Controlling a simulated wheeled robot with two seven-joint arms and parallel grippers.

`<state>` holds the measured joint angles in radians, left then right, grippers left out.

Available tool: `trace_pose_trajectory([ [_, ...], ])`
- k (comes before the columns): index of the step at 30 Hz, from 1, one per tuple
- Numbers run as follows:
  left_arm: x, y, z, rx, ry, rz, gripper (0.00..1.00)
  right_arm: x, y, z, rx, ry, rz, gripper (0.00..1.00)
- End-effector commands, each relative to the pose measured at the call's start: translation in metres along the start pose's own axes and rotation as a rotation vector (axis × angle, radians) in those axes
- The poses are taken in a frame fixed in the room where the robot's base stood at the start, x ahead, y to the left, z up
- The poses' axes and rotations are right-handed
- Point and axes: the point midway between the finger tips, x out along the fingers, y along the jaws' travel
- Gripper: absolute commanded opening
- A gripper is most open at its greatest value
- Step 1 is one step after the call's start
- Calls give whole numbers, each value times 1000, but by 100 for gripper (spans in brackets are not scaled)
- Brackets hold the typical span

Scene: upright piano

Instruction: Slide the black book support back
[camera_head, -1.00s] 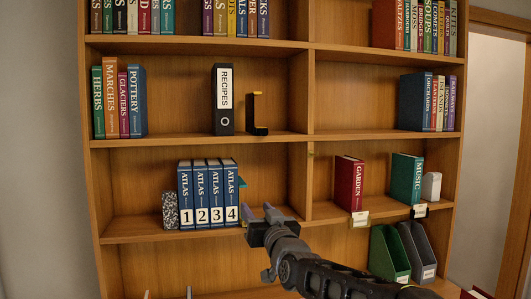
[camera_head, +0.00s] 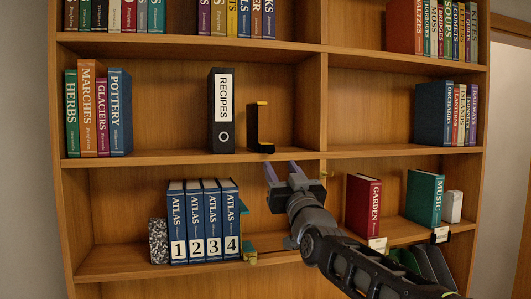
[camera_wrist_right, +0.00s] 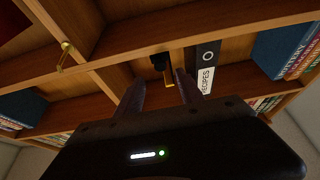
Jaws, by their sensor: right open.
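The black book support (camera_head: 253,125) is an L-shaped upright with a yellow top edge. It stands on the middle shelf, a little right of the black RECIPES binder (camera_head: 222,112), with a gap between them. In the right wrist view the support (camera_wrist_right: 160,63) shows small and dark beyond the fingers, beside the binder (camera_wrist_right: 205,65). My right gripper (camera_head: 283,172) is open and empty, just below and right of the support, in front of the shelf edge, not touching it. In the right wrist view its fingers (camera_wrist_right: 160,92) are spread apart. My left gripper is not in view.
The middle shelf board (camera_head: 180,157) runs below the support. Blue ATLAS volumes (camera_head: 203,220) and a teal-and-yellow support (camera_head: 247,235) stand on the shelf below. A vertical divider (camera_head: 323,100) is right of the support. The shelf between support and divider is clear.

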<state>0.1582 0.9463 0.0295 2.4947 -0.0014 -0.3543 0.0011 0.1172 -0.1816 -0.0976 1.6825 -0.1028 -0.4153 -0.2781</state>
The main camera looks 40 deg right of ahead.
Motion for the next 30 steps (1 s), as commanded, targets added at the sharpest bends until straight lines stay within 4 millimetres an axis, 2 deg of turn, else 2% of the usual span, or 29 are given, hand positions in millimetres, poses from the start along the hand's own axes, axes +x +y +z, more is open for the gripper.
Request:
trace_pose_trajectory([
  [11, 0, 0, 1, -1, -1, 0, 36, 0, 0, 0, 0, 0, 0, 44],
  [16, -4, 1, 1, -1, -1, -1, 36, 6, 0, -1, 0, 0, 0, 44],
  [20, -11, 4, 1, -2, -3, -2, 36, 20, 0, -2, -1, -1, 0, 44],
  [30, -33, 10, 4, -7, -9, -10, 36, 70, 0, -3, -1, -1, 1, 44],
])
